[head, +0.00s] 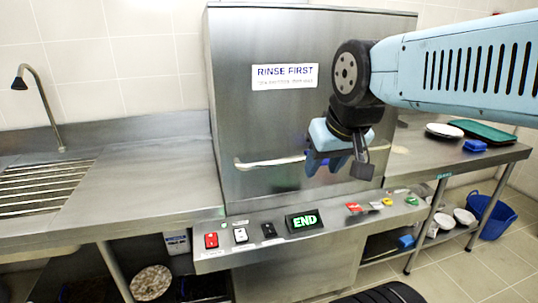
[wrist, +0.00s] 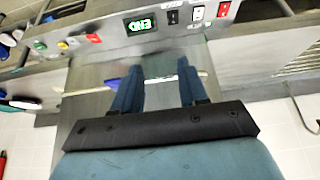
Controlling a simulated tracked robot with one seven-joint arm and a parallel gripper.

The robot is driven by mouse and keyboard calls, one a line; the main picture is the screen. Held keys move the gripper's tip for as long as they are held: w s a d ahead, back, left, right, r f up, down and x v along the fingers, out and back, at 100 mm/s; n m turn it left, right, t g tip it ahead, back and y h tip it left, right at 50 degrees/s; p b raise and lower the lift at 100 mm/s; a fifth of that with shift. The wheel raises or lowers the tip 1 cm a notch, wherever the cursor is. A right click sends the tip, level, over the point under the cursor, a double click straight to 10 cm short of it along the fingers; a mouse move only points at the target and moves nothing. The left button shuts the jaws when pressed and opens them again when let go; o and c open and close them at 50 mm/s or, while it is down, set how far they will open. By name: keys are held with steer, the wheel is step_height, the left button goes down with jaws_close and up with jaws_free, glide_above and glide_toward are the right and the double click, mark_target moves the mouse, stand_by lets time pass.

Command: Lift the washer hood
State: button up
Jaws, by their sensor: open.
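The washer hood (head: 260,120) is a large steel box with a "RINSE FIRST" label, standing lowered over the counter in the head view. Its pale bar handle (head: 265,162) runs across the lower front; its right part is hidden behind my gripper (head: 338,167). My gripper is open at the right part of the handle. In the wrist view, which is upside down, the two blue fingers of my gripper (wrist: 158,77) are apart. The handle (wrist: 207,74) crosses behind or between them; I cannot tell which, nor whether they touch it.
A control panel (head: 225,256) below the hood has switches and a display (head: 304,221) reading "END". A sink counter with a tap (head: 40,95) is at left. The right counter holds a green tray (head: 483,131), plates (head: 444,131) and a blue item (head: 475,146). A blue tub (head: 493,217) stands on the floor.

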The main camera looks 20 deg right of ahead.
steer(key=shift+o, duration=0.7)
steer(key=n+g, duration=0.3)
steer(key=n, duration=1.5)
glide_above(277, 160)
steer(key=s, duration=0.2)
steer(key=x, duration=0.8)
steer(key=s+x, duration=0.1)
steer(key=x, duration=0.4)
steer(key=shift+w+f, duration=0.1)
steer(key=shift+f, duration=0.05)
steer(key=shift+c, duration=0.3)
jaws_close()
